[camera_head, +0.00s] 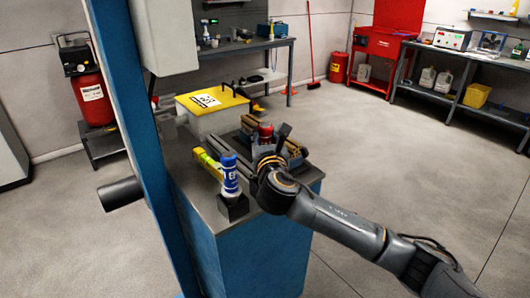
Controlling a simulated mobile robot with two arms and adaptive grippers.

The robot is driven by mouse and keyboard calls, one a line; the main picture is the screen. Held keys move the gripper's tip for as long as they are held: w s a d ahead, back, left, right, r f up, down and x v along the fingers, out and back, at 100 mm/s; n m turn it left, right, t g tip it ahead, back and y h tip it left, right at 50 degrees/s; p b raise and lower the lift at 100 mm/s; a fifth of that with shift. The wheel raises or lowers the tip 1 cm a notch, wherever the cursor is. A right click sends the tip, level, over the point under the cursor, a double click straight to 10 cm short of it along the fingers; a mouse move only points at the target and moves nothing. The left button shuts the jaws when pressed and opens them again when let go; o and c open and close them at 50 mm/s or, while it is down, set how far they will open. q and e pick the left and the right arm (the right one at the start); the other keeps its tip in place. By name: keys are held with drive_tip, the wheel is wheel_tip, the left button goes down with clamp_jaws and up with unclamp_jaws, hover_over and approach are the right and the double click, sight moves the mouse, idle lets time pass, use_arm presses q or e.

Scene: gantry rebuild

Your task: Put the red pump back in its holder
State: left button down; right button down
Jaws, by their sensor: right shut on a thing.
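The red pump (265,130) shows as a small red-topped piece at the far side of my right gripper, above the blue workbench (205,203). My right gripper (267,152) reaches in from the right and is shut on the pump; its wrist hides the fingertips and the pump's lower part. Whether the pump touches anything below is hidden. A small black block (233,207) under a blue-and-white bottle (230,174) stands at the bench's near edge. I cannot tell which piece is the pump's holder. My left gripper is not in view.
A yellow-green tool (208,162) lies beside the bottle. Dark ribbed fixtures (295,152) crowd the bench near my gripper. A yellow-lidded box (213,103) stands behind. A blue post (140,120) rises at the bench's left. The floor at right is clear.

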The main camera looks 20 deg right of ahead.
drive_tip(key=shift+w+f, duration=0.1)
drive_tip(key=shift+f, duration=0.25)
wheel_tip(320, 180, down, 3)
drive_tip(key=shift+w+f, duration=0.1)
drive_tip(key=shift+f, duration=0.05)
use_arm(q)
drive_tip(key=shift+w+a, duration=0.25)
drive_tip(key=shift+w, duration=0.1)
use_arm(e)
drive_tip(key=shift+f, duration=0.15)
